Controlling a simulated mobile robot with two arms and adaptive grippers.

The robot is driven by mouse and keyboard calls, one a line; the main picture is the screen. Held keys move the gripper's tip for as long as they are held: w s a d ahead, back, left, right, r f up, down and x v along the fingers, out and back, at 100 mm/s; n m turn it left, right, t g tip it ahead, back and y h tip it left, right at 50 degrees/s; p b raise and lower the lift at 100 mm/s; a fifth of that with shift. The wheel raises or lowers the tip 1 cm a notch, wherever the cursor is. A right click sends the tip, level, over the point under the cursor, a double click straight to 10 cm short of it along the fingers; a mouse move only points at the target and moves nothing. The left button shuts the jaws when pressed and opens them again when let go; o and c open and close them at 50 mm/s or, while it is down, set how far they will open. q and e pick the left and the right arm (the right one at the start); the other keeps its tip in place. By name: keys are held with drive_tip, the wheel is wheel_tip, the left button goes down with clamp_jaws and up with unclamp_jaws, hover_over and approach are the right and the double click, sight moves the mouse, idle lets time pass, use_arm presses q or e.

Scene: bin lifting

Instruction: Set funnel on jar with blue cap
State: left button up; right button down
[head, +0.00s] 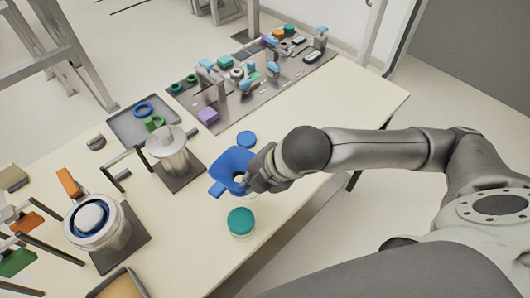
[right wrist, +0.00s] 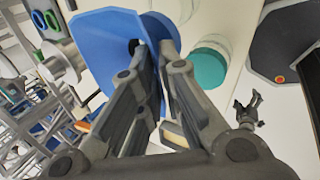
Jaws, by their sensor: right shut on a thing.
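The blue funnel (head: 236,158) is tilted, with its wide mouth toward the head camera. My right gripper (head: 255,180) is shut on it at its right side; the fingers (right wrist: 160,62) and the funnel (right wrist: 100,35) fill the middle and upper left of the right wrist view. A clear glass jar (right wrist: 226,22) shows partly behind the funnel and fingers. Whether the funnel touches it cannot be told.
A teal-capped jar (head: 240,222) stands in front of the funnel, close to the table edge; it also shows in the right wrist view (right wrist: 207,68). Metal vessels on dark bases (head: 172,155) stand left. A grey tray (head: 118,127) and a mat with small parts (head: 207,115) lie behind.

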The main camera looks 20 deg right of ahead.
drive_tip(key=w+d+n, duration=0.1)
drive_tip(key=d+r+n+y, duration=0.1)
drive_tip(key=w+d+r+n+g+p, duration=0.1)
drive_tip(key=d, duration=0.1)
drive_tip(key=shift+w+r+n+y, duration=0.25)
drive_tip(key=shift+w+n+y, duration=0.05)
drive_tip(key=shift+n, duration=0.1)
wheel_tip(320, 180, down, 6)
drive_tip(key=b, duration=0.5)
drive_tip(key=shift+b, duration=0.4)
drive_tip(key=shift+w+a+r+p, duration=0.2)
drive_tip(key=shift+r+p, duration=0.1)
drive_tip(key=shift+p, duration=0.75)
idle(0.5)
drive_tip(key=shift+f, duration=0.85)
idle(0.4)
drive_tip(key=shift+r+p, duration=0.2)
drive_tip(key=shift+p, duration=0.4)
idle(0.9)
drive_tip(key=shift+f+p, duration=0.35)
drive_tip(key=shift+f, duration=0.05)
idle(1.1)
